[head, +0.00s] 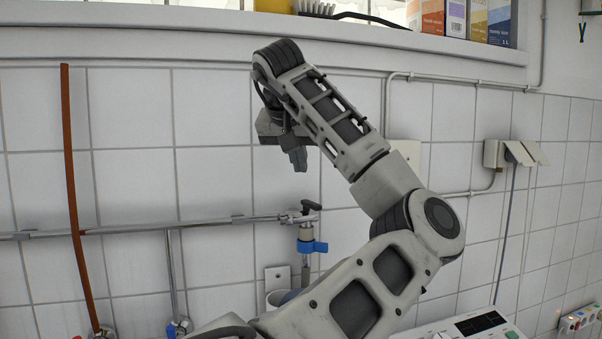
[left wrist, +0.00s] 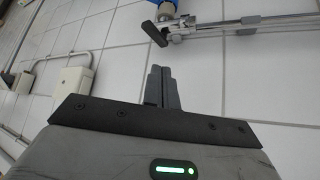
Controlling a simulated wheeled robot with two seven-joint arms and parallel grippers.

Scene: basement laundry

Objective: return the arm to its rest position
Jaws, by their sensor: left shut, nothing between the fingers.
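My left arm rises from the bottom of the head view, bends at the elbow on the right and reaches up and back to the left. My left gripper (head: 298,160) hangs below its wrist in front of the tiled wall, fingers pointing down. In the left wrist view the two fingers of the gripper (left wrist: 162,75) are together, with nothing between them. The gripper looks apart from the pipes and the tap. My right gripper is not in view.
A copper pipe (head: 72,180) stands at left. A ledge (head: 200,20) with several boxes runs above. A white appliance (head: 470,328) with a control panel is at lower right.

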